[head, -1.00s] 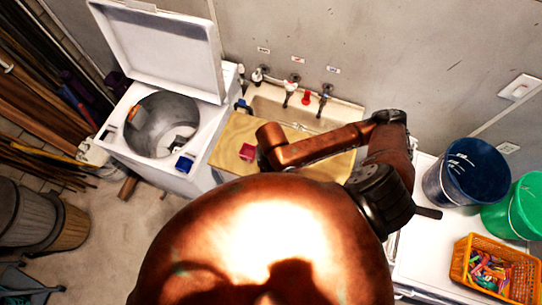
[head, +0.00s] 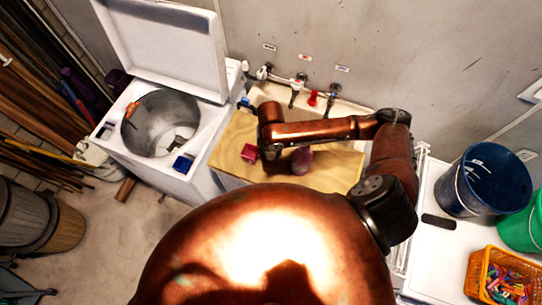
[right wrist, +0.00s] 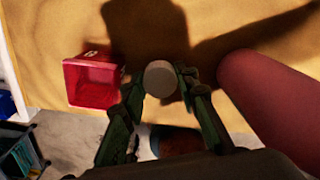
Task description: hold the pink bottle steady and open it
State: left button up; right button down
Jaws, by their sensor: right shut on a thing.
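The pink bottle (head: 302,161) stands on the wooden board, its upper part hidden behind my right arm in the head view. In the right wrist view a large pink shape, which looks like the bottle (right wrist: 268,100), rises close to the camera, right of the fingers and apart from them. My right gripper (right wrist: 160,88) is shut on a small round beige thing (right wrist: 160,77), seen end-on; it looks like a cap or stopper. In the head view the fingers are hidden under my wrist. My left gripper is in neither view.
A red box (head: 249,152) lies on the wooden board (head: 235,132), left of the bottle; it also shows in the wrist view (right wrist: 92,82). An open washer (head: 160,122) stands left. A blue bucket (head: 482,180) and an orange basket (head: 482,275) stand right.

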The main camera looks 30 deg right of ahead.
aim_at(271, 154)
jog(key=shift+f, duration=1.65)
jog(key=shift+f, duration=0.15)
jog(key=c, duration=1.5)
grip_release()
notch_tip(271, 154, up, 12)
jog(key=shift+r, duration=0.2)
jog(key=shift+f, duration=0.1)
